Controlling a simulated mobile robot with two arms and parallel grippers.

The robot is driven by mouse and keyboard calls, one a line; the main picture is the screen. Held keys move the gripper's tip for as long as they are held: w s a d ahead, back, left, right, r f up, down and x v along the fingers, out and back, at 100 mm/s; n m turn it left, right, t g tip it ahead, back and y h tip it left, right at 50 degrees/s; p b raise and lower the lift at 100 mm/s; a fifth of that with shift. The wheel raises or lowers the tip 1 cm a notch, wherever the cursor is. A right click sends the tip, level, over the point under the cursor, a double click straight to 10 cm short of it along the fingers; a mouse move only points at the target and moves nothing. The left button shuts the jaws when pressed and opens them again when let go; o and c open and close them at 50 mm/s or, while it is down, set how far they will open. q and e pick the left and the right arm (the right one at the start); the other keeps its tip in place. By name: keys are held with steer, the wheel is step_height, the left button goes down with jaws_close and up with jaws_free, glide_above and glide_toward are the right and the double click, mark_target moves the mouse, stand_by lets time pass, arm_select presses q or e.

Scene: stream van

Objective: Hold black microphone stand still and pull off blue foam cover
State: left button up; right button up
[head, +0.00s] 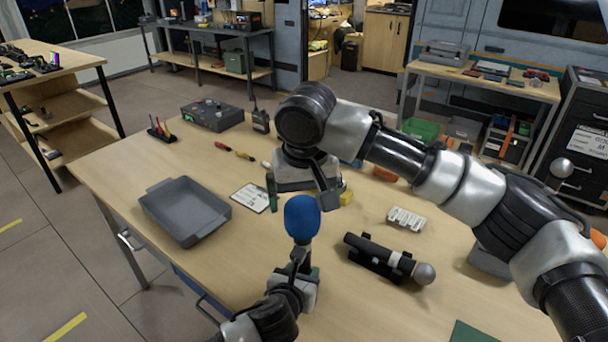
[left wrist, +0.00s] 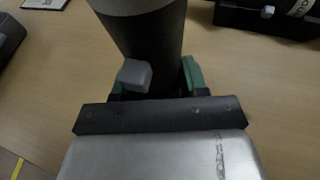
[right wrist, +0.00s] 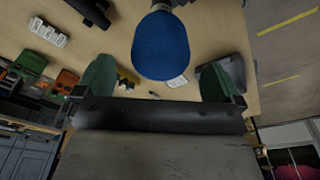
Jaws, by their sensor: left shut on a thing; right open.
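The blue foam cover (head: 302,218) sits on top of the upright black microphone stand (head: 300,256) near the front of the table. My left gripper (head: 298,278) is shut around the dark shaft below the cover. In the left wrist view the shaft (left wrist: 152,45) rises between the green finger pads, with a small grey block on its side. My right gripper (head: 300,200) is open just above and behind the cover. In the right wrist view the blue cover (right wrist: 161,47) shows between the two spread green fingers, with gaps on both sides.
A grey tray (head: 150,212) lies to the left. A black microphone with a silver head (head: 425,273) lies in a black holder to the right. A white card (head: 250,198), a white block strip (head: 406,218) and a dark box (head: 212,113) lie farther back.

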mark_target(302, 206)
steer(key=f, duration=0.3)
steer(key=w+f, duration=0.1)
steer(key=f, duration=0.1)
steer(key=shift+f, duration=0.3)
steer(key=shift+c, duration=0.3)
steer(key=c, duration=1)
steer(key=shift+a+r, duration=0.1)
steer(key=shift+c, duration=0.2)
steer(key=shift+r, duration=2.7)
steer(key=shift+r, duration=1.45)
arm_select(q)
steer(key=o, duration=1.1)
steer(key=shift+c, duration=0.2)
